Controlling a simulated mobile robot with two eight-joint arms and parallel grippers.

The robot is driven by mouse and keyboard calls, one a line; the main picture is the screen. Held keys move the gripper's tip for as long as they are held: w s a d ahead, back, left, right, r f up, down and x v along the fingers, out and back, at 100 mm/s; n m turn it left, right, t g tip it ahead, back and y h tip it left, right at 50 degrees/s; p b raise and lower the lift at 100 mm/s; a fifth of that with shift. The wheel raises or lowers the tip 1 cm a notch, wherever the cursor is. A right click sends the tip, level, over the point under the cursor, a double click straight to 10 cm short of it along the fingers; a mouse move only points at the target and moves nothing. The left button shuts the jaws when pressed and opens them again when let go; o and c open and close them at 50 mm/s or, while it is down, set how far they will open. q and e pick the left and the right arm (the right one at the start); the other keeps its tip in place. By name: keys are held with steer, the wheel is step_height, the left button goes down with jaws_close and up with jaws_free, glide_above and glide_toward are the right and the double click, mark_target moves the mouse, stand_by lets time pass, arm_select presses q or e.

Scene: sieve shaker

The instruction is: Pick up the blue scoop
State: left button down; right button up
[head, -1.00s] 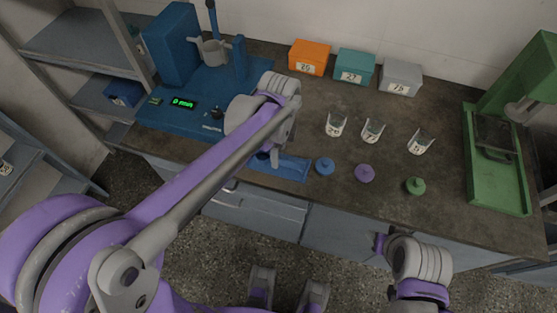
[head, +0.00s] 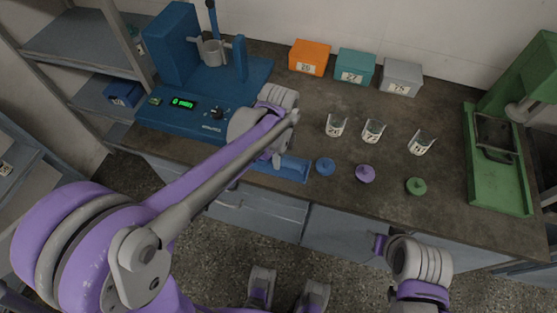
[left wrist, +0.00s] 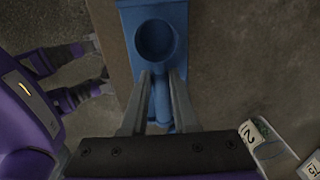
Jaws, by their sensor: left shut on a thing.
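The blue scoop (left wrist: 157,40) shows in the left wrist view, its round bowl toward the top and its handle running down between the fingers. It is over a flat blue rest (left wrist: 126,12). My left gripper (left wrist: 161,78) is shut on the scoop's handle. In the head view my left gripper (head: 277,160) is at the front edge of the bench, over the blue rest (head: 295,168), and my arm hides most of the scoop. I cannot tell whether the scoop touches the rest. My right arm shows at the lower right, but its fingers do not show.
Blue, purple and green lids (head: 365,173) lie right of the rest. Behind them stand clear labelled cups (head: 373,130) and orange, teal and grey boxes (head: 354,66). A blue shaker (head: 185,115) is at the left, a green machine (head: 498,195) at the right.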

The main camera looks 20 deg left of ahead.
arm_select(q)
steer(key=shift+r, duration=0.1)
step_height(320, 180, up, 10)
steer(key=p, duration=0.1)
stand_by(0.4)
steer(key=c, duration=1.3)
jaws_free()
jaws_close()
